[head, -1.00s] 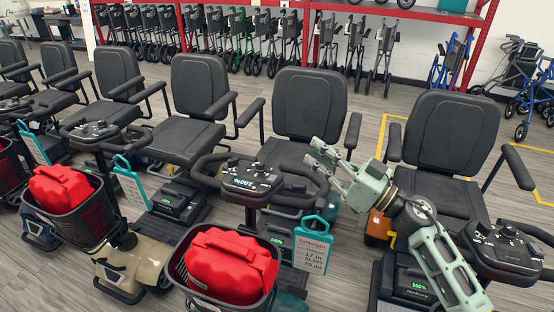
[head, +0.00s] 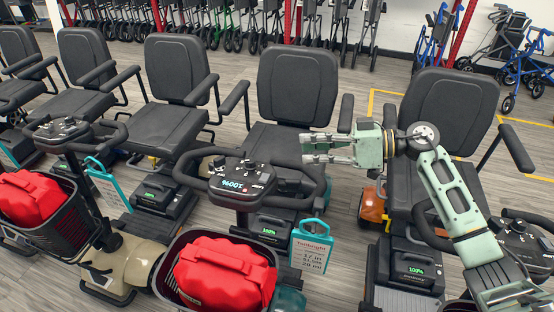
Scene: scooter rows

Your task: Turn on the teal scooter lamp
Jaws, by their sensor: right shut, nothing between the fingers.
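The teal scooter (head: 290,301) stands in the middle front, its teal body mostly hidden under a black basket. Its control console (head: 240,178) faces my side, with a lit display and small knobs on top. I cannot tell which control is the lamp's, or whether the lamp is lit. My right gripper (head: 306,148) is to the right of the console and appears above it, fingers pointing left. It is shut, holds nothing and appears apart from the console. My left gripper is not in view.
A red bag (head: 226,272) fills the basket in front of the console. A teal-framed price tag (head: 311,246) hangs right of the handlebar. A cream scooter (head: 140,262) stands left and an orange one (head: 373,207) right. Black seats line up behind.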

